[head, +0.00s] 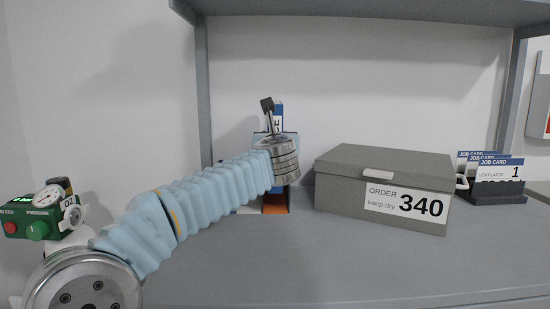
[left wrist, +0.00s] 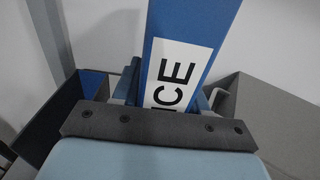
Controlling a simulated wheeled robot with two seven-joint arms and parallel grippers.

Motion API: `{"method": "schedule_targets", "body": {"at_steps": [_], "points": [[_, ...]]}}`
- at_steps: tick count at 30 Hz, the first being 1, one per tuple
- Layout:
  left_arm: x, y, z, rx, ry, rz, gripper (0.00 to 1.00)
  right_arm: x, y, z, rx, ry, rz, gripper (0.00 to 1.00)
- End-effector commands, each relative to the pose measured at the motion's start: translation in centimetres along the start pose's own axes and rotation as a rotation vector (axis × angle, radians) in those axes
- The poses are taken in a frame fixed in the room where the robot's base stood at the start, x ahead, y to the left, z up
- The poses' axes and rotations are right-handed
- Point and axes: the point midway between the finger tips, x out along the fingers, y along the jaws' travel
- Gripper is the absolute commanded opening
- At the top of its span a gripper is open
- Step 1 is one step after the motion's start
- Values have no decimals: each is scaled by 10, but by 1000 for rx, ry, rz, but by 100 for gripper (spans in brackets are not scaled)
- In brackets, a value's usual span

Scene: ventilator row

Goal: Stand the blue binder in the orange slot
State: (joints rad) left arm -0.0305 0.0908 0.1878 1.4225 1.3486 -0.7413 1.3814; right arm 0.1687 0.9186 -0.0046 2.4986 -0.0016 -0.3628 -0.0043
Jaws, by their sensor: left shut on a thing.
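The blue binder (head: 278,112) stands roughly upright at the back of the shelf, partly hidden behind my left wrist. In the left wrist view, the binder (left wrist: 192,30) shows a white label reading "ICE". My left gripper (left wrist: 165,96) is shut on the binder; its fingers are mostly hidden by the wrist housing. The orange slot (head: 275,204) shows as a small orange patch below my wrist, beneath the binder. The binder's lower end is hidden, so I cannot tell whether it is inside the slot. My right gripper is not in view.
A grey lidded box (head: 340,185) marked "ORDER 340" stands close to the right. Job cards (head: 500,170) in a dark holder stand farther right. A dark compartment (left wrist: 62,125) with blue inside lies left of the binder. The front shelf surface (head: 270,265) is clear.

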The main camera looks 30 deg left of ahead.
Motion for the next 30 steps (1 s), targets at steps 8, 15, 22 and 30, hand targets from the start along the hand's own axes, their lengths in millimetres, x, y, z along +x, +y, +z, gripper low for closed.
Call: {"method": "schedule_targets", "body": {"at_steps": [8, 15, 22, 30], "points": [[10, 0, -42, 1, 0, 1, 0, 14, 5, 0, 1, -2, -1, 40], [10, 0, -42, 0, -1, 1, 0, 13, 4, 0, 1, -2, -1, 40], [10, 0, -46, 0, 2, 1, 49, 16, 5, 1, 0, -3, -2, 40], [10, 0, -46, 0, 2, 1, 68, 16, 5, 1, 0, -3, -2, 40]]}}
